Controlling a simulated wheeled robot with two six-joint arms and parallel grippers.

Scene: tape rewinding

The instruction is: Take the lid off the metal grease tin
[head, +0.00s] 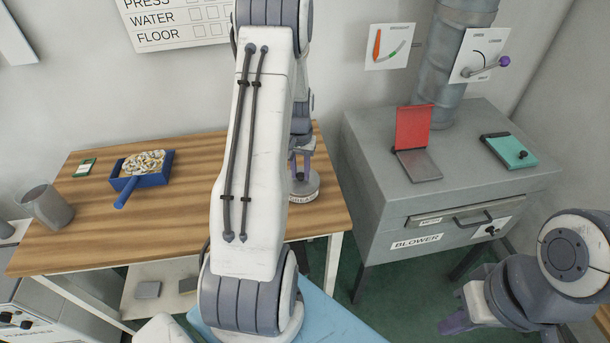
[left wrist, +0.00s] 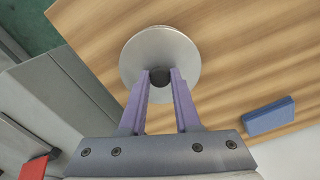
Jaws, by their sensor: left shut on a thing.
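The round grey metal grease tin (head: 304,190) stands near the right end of the wooden table, partly hidden by my left arm. In the left wrist view its pale round lid (left wrist: 150,42) is seen from above, with a small dark knob (left wrist: 160,78) near the middle. My left gripper (head: 300,168) is above the tin, its purple fingers on either side of the knob and shut on it. I cannot tell whether the lid is apart from the tin. My right gripper (head: 456,322) is low at the right, away from the table, its fingers mostly hidden.
On the wooden table (head: 180,222) are a blue dustpan (head: 155,178) of pale bits, a grey cup (head: 46,206) and a small green card (head: 86,168). A blue block (left wrist: 270,116) lies near the tin. The grey blower cabinet (head: 375,190) stands right of the table.

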